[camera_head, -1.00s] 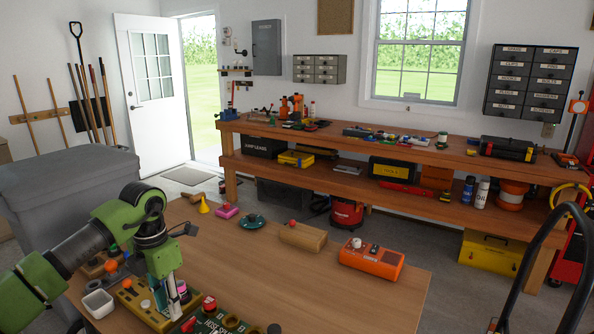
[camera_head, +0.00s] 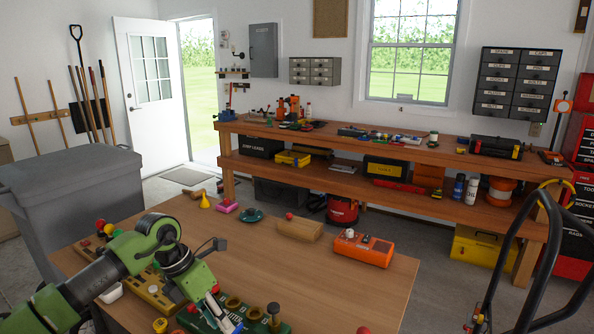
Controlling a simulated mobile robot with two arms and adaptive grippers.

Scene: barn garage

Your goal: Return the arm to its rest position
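My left arm, green and dark grey, reaches in from the lower left over the wooden table (camera_head: 330,290). My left gripper (camera_head: 224,318) points down at the green board (camera_head: 254,324) with round sockets, at the table's near edge. Its fingertips are small and partly lost against the board, so I cannot tell whether they are open or shut, or whether they touch it. A yellow board (camera_head: 148,284) with knobs lies left of the gripper, partly behind the arm. My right gripper is not in view.
An orange box (camera_head: 363,248), a wooden block with a red knob (camera_head: 299,229), a teal round piece (camera_head: 251,215), a pink piece (camera_head: 227,206) and a yellow cone (camera_head: 204,200) stand along the table's far side. The table's middle is bare. A grey bin (camera_head: 75,180) stands left.

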